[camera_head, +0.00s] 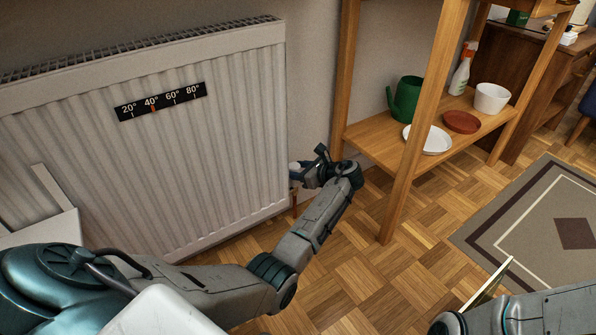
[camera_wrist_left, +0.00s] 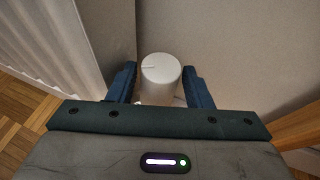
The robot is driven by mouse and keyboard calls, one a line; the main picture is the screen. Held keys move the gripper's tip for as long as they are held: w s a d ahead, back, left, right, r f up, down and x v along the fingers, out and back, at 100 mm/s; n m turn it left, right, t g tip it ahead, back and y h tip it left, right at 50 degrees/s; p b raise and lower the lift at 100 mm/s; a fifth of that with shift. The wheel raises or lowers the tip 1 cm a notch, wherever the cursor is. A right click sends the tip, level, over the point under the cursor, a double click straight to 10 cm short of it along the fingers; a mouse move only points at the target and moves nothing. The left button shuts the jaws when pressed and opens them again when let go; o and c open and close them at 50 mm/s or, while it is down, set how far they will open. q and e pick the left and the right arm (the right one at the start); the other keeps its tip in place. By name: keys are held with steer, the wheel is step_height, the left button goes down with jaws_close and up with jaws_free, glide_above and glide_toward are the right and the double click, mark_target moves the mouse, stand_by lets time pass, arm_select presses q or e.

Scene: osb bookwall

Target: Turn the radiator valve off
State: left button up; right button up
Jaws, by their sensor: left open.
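The white radiator (camera_head: 170,130) stands against the wall at the left of the head view. Its valve knob is a white cylinder with a thin dark line on its top face; it shows in the left wrist view (camera_wrist_left: 160,72) and, small and partly hidden, in the head view (camera_head: 295,168). My left gripper (camera_head: 308,170) is at the radiator's lower right corner. In the left wrist view its two blue fingers (camera_wrist_left: 160,88) are open, one on each side of the knob. I cannot tell whether they touch it.
A wooden shelf (camera_head: 395,150) stands just right of the radiator, with a green watering can (camera_head: 405,98), white plate (camera_head: 428,139), brown saucer (camera_head: 461,122), white pot (camera_head: 491,98) and spray bottle (camera_head: 462,70). A patterned rug (camera_head: 500,225) lies at right. Parquet floor between is clear.

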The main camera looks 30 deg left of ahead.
arm_select(q)
steer(key=c, duration=0.7)
steer(key=shift+w+r+n+g+p, duration=0.1)
steer(key=shift+r+n+g+p, duration=0.1)
steer(key=shift+n+g+p, duration=0.5)
steer(key=shift+p, duration=0.3)
steer(key=shift+w+f+n+g, duration=0.15)
steer(key=shift+n+g, duration=0.25)
steer(key=shift+g, duration=0.2)
steer(key=shift+f+n+g+h+b, duration=0.2)
steer(key=shift+n+g+h+b, duration=0.1)
steer(key=shift+n+g+b, duration=0.35)
steer(key=shift+w+f+n+g+b, duration=0.1)
steer(key=shift+n+g+b, duration=0.45)
steer(key=shift+g+b, duration=0.3)
steer(key=shift+r+n+g+h+b, duration=0.2)
steer(key=shift+n+g+h+b, duration=0.2)
steer(key=shift+n+g+b, duration=0.55)
steer(key=shift+m+t, duration=0.25)
